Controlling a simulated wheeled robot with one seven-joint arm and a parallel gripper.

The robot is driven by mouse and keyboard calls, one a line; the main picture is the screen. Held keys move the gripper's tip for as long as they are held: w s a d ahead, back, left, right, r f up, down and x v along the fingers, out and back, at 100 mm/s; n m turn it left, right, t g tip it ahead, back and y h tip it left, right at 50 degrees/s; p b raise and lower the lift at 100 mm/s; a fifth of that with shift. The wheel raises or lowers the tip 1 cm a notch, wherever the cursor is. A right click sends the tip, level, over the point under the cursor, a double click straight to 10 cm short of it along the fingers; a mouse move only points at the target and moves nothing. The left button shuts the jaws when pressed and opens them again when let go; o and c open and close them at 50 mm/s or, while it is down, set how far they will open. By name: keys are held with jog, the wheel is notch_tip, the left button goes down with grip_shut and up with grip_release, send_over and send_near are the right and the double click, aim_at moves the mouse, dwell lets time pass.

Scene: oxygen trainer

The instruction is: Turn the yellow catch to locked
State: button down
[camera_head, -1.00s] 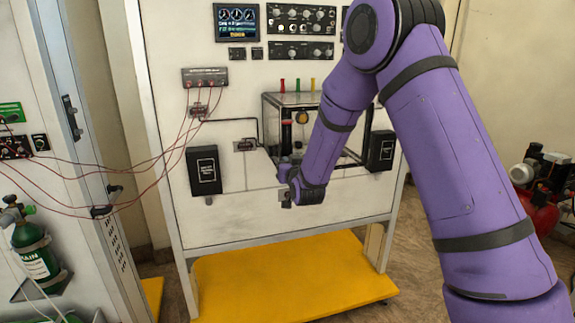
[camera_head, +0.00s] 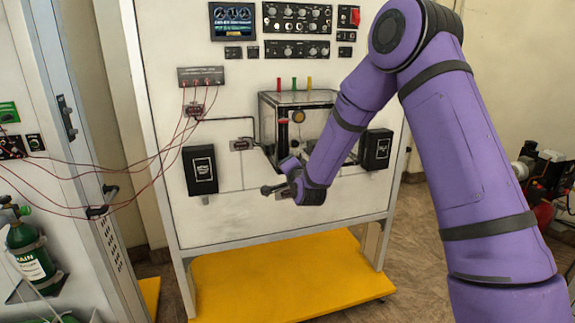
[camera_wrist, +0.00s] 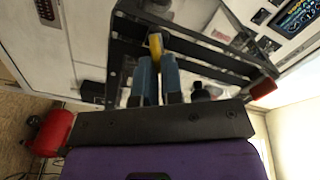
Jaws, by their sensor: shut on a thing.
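The yellow catch (camera_wrist: 155,44) shows in the wrist view as a small yellow piece at the tips of my gripper's blue fingers. My gripper (camera_wrist: 157,66) is shut on it, beside the dark frame bars of a clear-sided box. The fingers hide the catch's lower part, and I cannot read its setting. In the head view my purple wrist is in front of the lower part of the box (camera_head: 267,118), and the catch and fingertips cannot be made out there.
Black boxes stand left (camera_head: 200,170) and right (camera_head: 376,150) of the clear box on the white panel (camera_head: 230,220). Red cables (camera_head: 165,150) hang at the left. A yellow base shelf (camera_head: 290,275) lies below. A red compressor (camera_wrist: 48,132) shows in the wrist view.

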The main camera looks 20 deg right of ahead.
jog(key=m, duration=0.3)
jog(key=f+m, duration=0.1)
jog(key=m, duration=0.2)
jog(key=shift+d, duration=0.15)
dwell(0.4)
jog(key=shift+f, duration=0.1)
jog(key=c, duration=1.3)
grip_release()
jog(key=shift+o, duration=0.2)
jog(key=s, duration=1)
jog(key=shift+s, duration=0.4)
